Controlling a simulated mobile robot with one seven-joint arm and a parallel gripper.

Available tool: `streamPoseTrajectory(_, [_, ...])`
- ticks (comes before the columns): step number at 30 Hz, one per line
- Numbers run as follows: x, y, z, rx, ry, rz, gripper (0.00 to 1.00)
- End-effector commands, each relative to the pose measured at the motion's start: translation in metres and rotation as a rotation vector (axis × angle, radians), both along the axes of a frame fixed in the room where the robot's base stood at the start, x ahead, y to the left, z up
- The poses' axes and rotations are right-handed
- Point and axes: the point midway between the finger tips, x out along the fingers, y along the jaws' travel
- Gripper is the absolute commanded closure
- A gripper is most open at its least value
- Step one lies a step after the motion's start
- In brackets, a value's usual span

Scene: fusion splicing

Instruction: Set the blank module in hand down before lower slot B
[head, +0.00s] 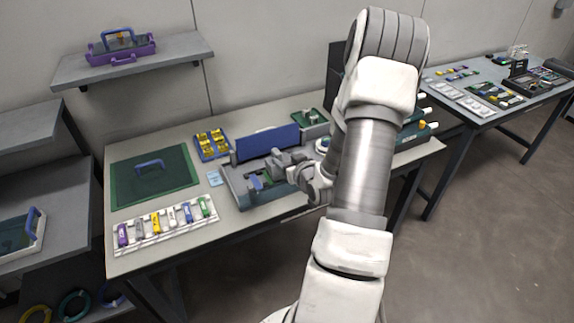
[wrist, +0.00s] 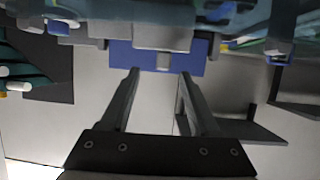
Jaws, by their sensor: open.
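My gripper (head: 283,166) is over the grey device with the raised blue lid (head: 268,141) on the middle table. In the wrist view my gripper (wrist: 158,80) has its two fingers apart, with nothing seen between them. A small blue piece (head: 257,183) and a small green piece (head: 267,178) are on the device beside my gripper. I cannot tell whether either is the blank module. No slot marked B can be read. In the wrist view a blue panel (wrist: 190,62) and a grey block (wrist: 164,37) are beyond the fingertips.
A white rack (head: 150,240) of several coloured modules stands front left. A green mat (head: 125,185) with a blue handle lies behind it. A blue tray with yellow pieces (head: 211,144) is at the back. A shelf (head: 75,72) holds a purple carrier (head: 120,52). Another table is at right.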

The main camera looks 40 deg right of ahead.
Motion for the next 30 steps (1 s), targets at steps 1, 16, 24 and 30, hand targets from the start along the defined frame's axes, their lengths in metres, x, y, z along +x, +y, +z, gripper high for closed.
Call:
streamPoseTrajectory(1, [0.005, -0.001, -0.002, 0.000, -0.001, 0.000, 0.38])
streamPoseTrajectory(16, [0.053, -0.010, -0.024, 0.000, 0.000, 0.000, 0.38])
streamPoseTrajectory(24, [0.058, -0.012, -0.026, -0.001, 0.001, -0.001, 0.38])
streamPoseTrajectory(30, [0.058, -0.012, -0.026, -0.001, 0.001, -0.001, 0.65])
